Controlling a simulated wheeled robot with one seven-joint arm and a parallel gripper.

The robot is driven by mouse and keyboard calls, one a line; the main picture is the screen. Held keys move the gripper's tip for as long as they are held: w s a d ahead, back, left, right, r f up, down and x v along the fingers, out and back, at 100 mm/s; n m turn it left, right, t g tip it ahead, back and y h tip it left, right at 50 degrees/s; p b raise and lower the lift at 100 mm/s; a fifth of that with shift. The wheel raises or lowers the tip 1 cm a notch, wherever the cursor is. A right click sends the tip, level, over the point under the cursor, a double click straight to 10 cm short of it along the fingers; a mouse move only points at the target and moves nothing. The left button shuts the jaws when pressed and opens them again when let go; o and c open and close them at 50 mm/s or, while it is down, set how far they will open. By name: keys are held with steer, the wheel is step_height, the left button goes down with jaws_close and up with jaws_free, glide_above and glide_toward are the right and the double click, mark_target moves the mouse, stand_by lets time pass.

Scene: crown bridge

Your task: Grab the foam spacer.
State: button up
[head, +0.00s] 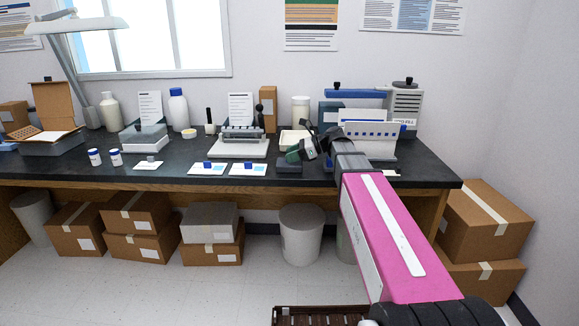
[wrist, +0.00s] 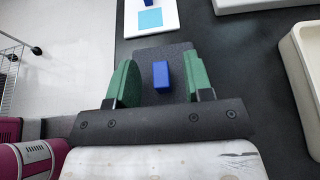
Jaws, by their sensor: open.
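A dark grey slab (wrist: 146,58) with a small blue block (wrist: 162,75) on top lies on the black bench; it looks like the foam spacer, though I cannot tell whether the name means the slab, the block or both. In the head view the slab (head: 288,168) is near the bench's front edge, below my gripper (head: 300,153). In the wrist view my gripper (wrist: 159,64) is open, with one green finger on each side of the blue block. Gaps show between the block and both fingers. My gripper hides part of the slab's near end.
White plates (head: 208,170) with blue blocks lie left of the slab. A cream tray (wrist: 302,70) is to the right in the wrist view. A white rack (head: 368,146) stands right of my gripper. The bench's front edge is close.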

steer(key=shift+a, duration=0.15)
jaws_close()
